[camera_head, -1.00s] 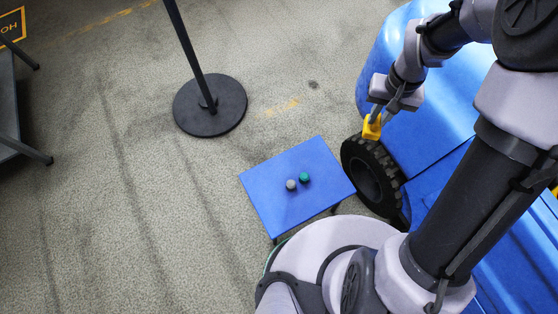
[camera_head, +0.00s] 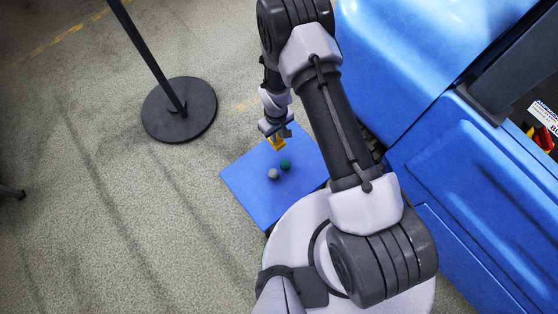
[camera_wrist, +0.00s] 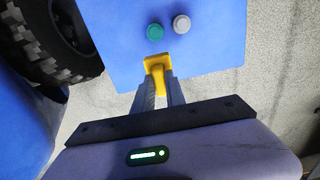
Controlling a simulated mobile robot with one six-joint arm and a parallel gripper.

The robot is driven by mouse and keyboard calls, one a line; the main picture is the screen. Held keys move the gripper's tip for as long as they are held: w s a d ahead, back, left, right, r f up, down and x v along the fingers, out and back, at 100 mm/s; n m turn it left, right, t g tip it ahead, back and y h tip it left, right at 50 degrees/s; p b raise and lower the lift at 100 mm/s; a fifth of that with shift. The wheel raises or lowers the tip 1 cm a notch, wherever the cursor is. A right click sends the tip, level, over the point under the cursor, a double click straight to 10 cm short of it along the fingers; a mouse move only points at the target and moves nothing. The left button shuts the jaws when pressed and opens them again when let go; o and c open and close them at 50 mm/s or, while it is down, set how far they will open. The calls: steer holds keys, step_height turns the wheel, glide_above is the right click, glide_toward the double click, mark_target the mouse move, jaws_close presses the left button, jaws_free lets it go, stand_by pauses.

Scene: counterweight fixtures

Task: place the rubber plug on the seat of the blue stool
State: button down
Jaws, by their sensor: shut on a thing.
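My gripper (camera_head: 276,134) is shut on a yellow piece (camera_head: 278,144), apparently the rubber plug. In the wrist view the yellow piece (camera_wrist: 155,68) sticks out between the two grey fingers (camera_wrist: 159,88). The blue stool's flat square seat (camera_head: 251,190) lies beneath it in the head view. The yellow piece shows over the seat's far part, and I cannot tell how high above it. The seat also fills the upper middle of the wrist view (camera_wrist: 115,45).
A green knob-like piece (camera_head: 285,165) and a grey one (camera_head: 273,174) stand side by side near the seat's middle. The seat's left part is bare. A round black post base (camera_head: 180,110) stands behind left. Blue machine bodywork (camera_head: 470,180) is on the right, with a black tyre (camera_wrist: 55,40).

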steer(key=f+b, duration=0.2)
steer(key=f, duration=0.4)
steer(key=f+b, duration=0.2)
steer(key=f, duration=0.3)
steer(key=shift+s+a+f+b, duration=0.15)
steer(key=shift+s+f+b, duration=0.05)
steer(key=shift+f+b, duration=0.2)
steer(key=c, duration=1.4)
jaws_free()
steer(key=shift+o, duration=0.2)
